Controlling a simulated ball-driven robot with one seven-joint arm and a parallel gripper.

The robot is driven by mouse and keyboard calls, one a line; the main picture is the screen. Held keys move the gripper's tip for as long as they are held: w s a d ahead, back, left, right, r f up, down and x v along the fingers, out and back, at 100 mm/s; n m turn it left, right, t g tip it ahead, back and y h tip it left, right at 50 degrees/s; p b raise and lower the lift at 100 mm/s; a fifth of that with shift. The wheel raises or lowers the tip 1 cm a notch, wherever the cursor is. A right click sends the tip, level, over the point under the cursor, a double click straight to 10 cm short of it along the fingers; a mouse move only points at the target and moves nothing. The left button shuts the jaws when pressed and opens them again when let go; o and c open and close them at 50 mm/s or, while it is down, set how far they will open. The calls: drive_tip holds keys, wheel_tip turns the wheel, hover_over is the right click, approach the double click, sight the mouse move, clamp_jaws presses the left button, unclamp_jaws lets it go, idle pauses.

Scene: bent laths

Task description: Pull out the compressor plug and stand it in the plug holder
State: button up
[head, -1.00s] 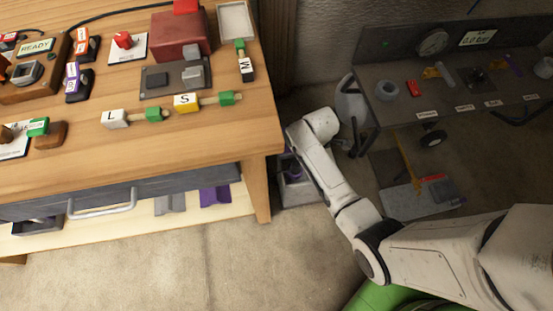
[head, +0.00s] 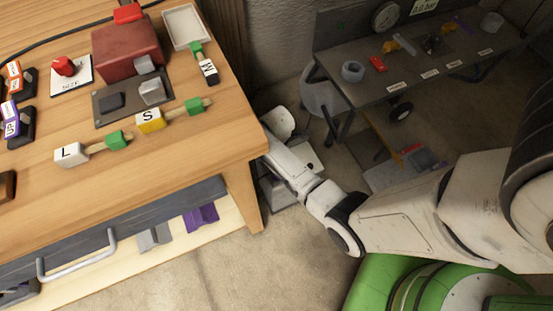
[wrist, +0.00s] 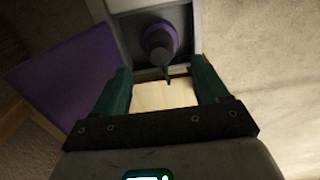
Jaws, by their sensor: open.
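In the wrist view a dark round plug (wrist: 160,46) with a thin dark tail hanging from it sits in a purple ring (wrist: 176,34) on a grey housing (wrist: 128,28). It looks like the compressor plug. My gripper (wrist: 161,72) is open, its two teal fingers spread below the plug on either side, with nothing held between them. In the head view my gripper is hidden behind my arm, near the workbench's right end, beside a grey box (head: 277,193) on the floor. I cannot make out the plug holder for certain in either view.
The wooden workbench (head: 205,130) stands close on the left, its leg (head: 243,195) near my arm. A dark bench (head: 375,92) with small parts stands at the back right. In the wrist view a purple panel (wrist: 60,70) lies left of the housing. Bare floor is in front.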

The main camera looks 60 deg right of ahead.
wheel_tip(320, 180, down, 8)
drive_tip(key=b, duration=0.6)
idle(1.3)
clamp_jaws()
idle(0.7)
drive_tip(key=shift+r, duration=0.1)
drive_tip(key=shift+r+p, duration=2.95)
drive_tip(key=shift+p, duration=0.4)
